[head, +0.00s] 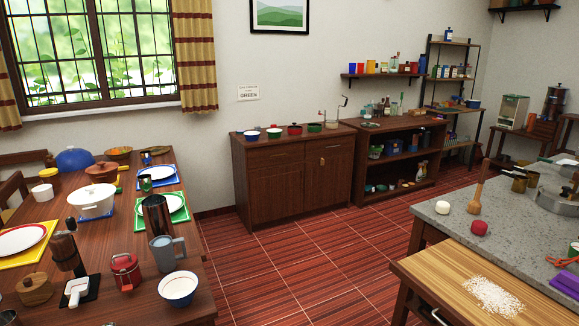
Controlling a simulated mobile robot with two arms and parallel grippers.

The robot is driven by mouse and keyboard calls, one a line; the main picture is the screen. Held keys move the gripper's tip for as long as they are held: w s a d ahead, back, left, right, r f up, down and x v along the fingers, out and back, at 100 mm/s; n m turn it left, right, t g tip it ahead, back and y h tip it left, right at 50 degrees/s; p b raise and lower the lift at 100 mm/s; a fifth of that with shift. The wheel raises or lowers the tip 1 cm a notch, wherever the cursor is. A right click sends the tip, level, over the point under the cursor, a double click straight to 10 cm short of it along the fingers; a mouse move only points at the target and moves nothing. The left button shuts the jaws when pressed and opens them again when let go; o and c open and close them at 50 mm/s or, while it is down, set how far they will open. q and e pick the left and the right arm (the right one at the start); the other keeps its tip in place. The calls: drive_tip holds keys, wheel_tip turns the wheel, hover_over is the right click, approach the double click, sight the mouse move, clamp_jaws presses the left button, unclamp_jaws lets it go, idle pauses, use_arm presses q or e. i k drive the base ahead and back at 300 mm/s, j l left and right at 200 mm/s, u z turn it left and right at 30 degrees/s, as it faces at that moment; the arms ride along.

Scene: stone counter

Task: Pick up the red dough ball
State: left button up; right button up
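The red dough ball (479,228) sits on the grey stone counter (515,205) at the right of the head view, near the counter's left front edge. A white dough ball (443,207) lies a little behind and left of it. A wooden tool with a long handle (476,195) stands on the counter just behind the red ball. Nothing touches or covers the red ball as far as I can see. Neither of my grippers shows in this view.
A wooden board with white flour (492,296) is in front of the counter. A metal pot and brass cups (520,181) stand farther back on it. A dining table (110,250) crowded with dishes fills the left. Red tiled floor (300,262) lies clear between.

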sight(479, 227)
drive_tip(key=i+z, duration=0.1)
drive_tip(key=z, duration=1.9)
drive_tip(key=i+j+z, duration=0.2)
drive_tip(key=j, duration=0.15)
drive_tip(key=i+j+z, duration=0.2)
drive_tip(key=j, duration=0.2)
drive_tip(key=j+z, duration=0.15)
drive_tip(key=j, duration=0.25)
drive_tip(key=i+j+z, duration=0.2)
drive_tip(key=j, duration=0.25)
drive_tip(key=j+z, duration=0.2)
drive_tip(key=j, duration=0.2)
